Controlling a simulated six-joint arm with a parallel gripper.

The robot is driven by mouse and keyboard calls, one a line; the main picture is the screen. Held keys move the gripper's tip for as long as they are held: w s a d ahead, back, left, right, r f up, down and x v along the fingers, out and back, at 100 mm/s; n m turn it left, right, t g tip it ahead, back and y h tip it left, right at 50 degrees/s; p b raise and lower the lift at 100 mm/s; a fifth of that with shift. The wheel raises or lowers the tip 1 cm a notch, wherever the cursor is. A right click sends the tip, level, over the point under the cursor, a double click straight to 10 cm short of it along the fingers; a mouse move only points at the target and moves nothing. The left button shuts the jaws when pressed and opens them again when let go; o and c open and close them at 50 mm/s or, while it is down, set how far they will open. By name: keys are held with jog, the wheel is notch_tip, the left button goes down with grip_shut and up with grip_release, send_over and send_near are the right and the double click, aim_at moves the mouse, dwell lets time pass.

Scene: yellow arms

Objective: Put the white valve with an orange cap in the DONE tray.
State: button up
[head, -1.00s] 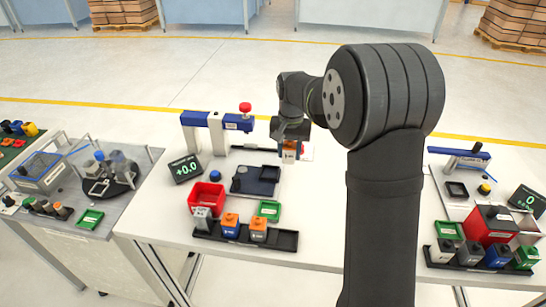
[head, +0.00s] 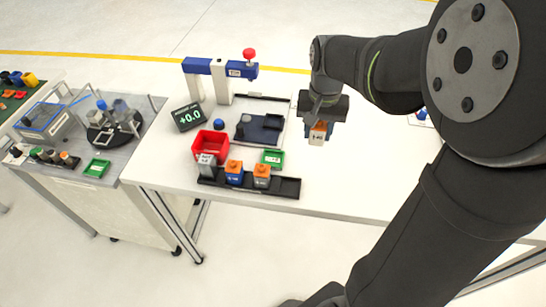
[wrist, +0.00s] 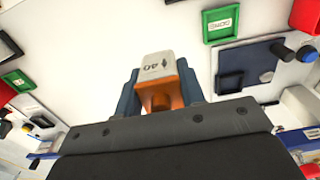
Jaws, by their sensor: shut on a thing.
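The white valve with an orange cap (head: 317,137) is between the fingers of my gripper (head: 318,122), which is shut on it. In the wrist view the valve's white labelled body (wrist: 157,66) points outward and its orange cap (wrist: 160,96) sits in the jaws. The valve appears to be held above the white table, right of the dark blue fixture. The green DONE tray (head: 272,157) lies to its left and nearer the front. The tray also shows in the wrist view (wrist: 207,40), and it looks empty.
A black rack (head: 288,188) along the front edge holds a grey-white block and two orange-topped blocks (head: 234,172). A red bin (head: 196,147) stands behind it. The dark blue fixture (head: 247,133) and a blue press (head: 219,67) stand further back. The table right of the DONE tray is bare.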

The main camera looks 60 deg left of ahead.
jog(key=s+a+f, duration=0.4)
jog(key=s+a, duration=0.1)
jog(key=s+a+f, duration=0.2)
jog(key=a+f, duration=0.1)
jog(key=shift+s+a, duration=0.2)
jog(key=shift+s, duration=0.1)
jog(key=shift+a+f, duration=0.1)
jog(key=shift+f, duration=1.9)
jog(key=shift+f, duration=0.15)
jog(key=o, duration=1)
notch_tip(320, 180, up, 12)
jog(key=shift+r, duration=0.2)
